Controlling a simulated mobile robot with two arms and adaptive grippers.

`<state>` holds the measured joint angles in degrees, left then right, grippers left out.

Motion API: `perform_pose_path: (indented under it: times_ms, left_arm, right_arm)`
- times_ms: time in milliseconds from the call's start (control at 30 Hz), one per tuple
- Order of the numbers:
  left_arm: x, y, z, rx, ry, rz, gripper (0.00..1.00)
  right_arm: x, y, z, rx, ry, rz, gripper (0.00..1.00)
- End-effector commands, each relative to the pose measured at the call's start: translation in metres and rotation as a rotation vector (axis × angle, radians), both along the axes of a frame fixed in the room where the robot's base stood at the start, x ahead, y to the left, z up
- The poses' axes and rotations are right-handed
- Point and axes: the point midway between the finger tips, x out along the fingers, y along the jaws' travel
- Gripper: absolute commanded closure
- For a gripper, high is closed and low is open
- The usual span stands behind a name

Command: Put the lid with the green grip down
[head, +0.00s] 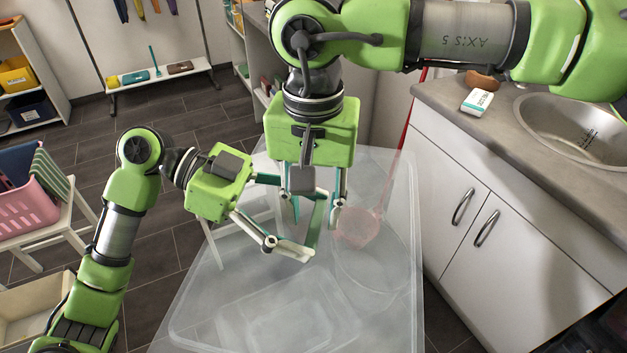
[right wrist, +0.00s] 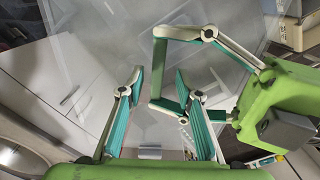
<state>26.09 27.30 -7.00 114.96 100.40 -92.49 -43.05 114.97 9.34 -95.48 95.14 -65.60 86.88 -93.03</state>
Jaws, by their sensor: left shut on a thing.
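My left gripper (head: 312,251) comes in from the left over a large clear panel. My right gripper (head: 315,210) hangs down from above, close beside the left fingertips. Its two fingers stand apart in the right wrist view (right wrist: 158,85), with the left fingertips showing between them.
The clear panel (head: 190,325) has rounded outlines. A pinkish see-through vessel (head: 357,232) shows at its right. A counter (head: 440,95) with a sink (head: 575,125) and a white-green box (head: 477,102) stands right. A pink basket (head: 25,195) stands left.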

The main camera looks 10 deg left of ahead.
Motion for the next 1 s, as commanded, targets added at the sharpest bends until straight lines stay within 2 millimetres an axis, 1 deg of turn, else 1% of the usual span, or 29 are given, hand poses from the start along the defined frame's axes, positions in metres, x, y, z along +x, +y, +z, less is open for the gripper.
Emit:
perform_pose_path:
  times_ms: [100,200,500,567,600,633,733,767,800,833,1000]
  left_arm:
    - [0.000,0.000,0.001,-0.002,-0.001,0.000,0.59]
    - [0.000,0.000,0.001,-0.002,-0.001,0.000,0.59]
    - [0.000,0.000,0.001,-0.001,-0.001,0.001,0.59]
    - [0.000,0.000,0.001,-0.001,-0.001,0.001,0.59]
    - [0.000,0.000,0.001,-0.001,-0.001,0.000,0.59]
    - [0.000,0.000,0.001,-0.002,-0.001,0.000,0.59]
    - [0.000,-0.001,0.001,-0.002,-0.001,0.000,0.59]
    - [0.000,-0.001,0.001,-0.002,0.000,-0.001,0.28]
    - [0.000,-0.001,0.001,-0.002,0.000,-0.001,0.18]
    - [0.000,-0.001,0.001,-0.002,0.000,-0.001,0.11]
    - [0.000,0.000,0.000,-0.001,-0.001,0.000,0.11]
  right_arm:
    - [0.000,0.000,-0.012,0.000,0.001,0.000,0.68]
    - [0.000,0.000,-0.017,0.001,0.000,0.001,0.68]
    - [0.000,0.000,-0.019,0.002,0.000,0.001,0.68]
    - [0.000,0.000,-0.019,0.002,0.000,0.001,0.84]
    - [0.000,0.000,-0.019,0.002,0.000,0.001,0.94]
    - [0.000,0.000,-0.018,0.002,0.000,0.001,1.00]
    - [0.000,0.001,-0.018,0.004,0.000,0.001,1.00]
    - [0.000,0.001,-0.018,0.005,0.000,0.002,1.00]
    - [0.000,0.002,-0.018,0.006,0.000,0.002,1.00]
    - [0.000,0.002,-0.018,0.006,0.000,0.002,1.00]
    - [0.000,0.001,-0.018,0.004,0.000,0.001,1.00]
